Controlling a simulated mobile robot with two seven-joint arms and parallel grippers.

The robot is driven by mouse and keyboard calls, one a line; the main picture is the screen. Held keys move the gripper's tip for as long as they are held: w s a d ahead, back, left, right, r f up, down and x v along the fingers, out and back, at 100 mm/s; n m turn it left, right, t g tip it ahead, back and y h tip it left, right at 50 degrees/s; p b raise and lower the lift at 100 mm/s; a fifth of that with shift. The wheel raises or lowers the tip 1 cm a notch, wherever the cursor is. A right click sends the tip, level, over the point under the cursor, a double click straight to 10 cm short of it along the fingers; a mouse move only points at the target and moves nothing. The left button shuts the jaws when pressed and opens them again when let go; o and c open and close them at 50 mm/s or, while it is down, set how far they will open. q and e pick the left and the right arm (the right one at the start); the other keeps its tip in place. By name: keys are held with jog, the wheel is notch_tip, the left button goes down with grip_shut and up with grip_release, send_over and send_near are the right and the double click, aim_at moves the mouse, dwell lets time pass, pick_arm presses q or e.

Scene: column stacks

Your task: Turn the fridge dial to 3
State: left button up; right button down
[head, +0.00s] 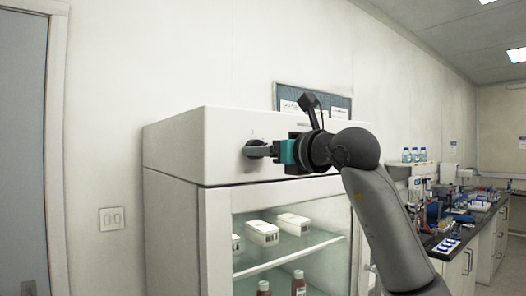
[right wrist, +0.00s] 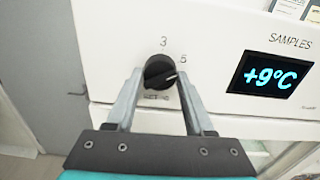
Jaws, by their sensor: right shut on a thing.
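The fridge dial (right wrist: 158,71) is a round black knob on the white front panel of the fridge (head: 252,150). In the right wrist view a 3 is printed above it and a 5 at its upper right. A pale pointer line on the knob points to the right, slightly upward, a little below the 5. Other markings around the knob are hidden or too small to read. My right gripper (right wrist: 155,80) is shut on the dial, one finger on each side. It also shows at the panel in the head view (head: 256,150). My left gripper is not in view.
A display (right wrist: 270,75) beside the dial reads +9°C under the word SAMPLES. Below the panel, a glass door (head: 290,225) shows white boxes and bottles on shelves. A lab bench (head: 465,240) with equipment stands at the right. A grey door (head: 22,150) is at the left.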

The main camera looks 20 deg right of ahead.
jog(key=n, duration=1.1)
dwell(0.3)
jog(key=shift+n, duration=0.4)
jog(key=shift+c, duration=1.4)
grip_release()
jog(key=shift+d, duration=0.1)
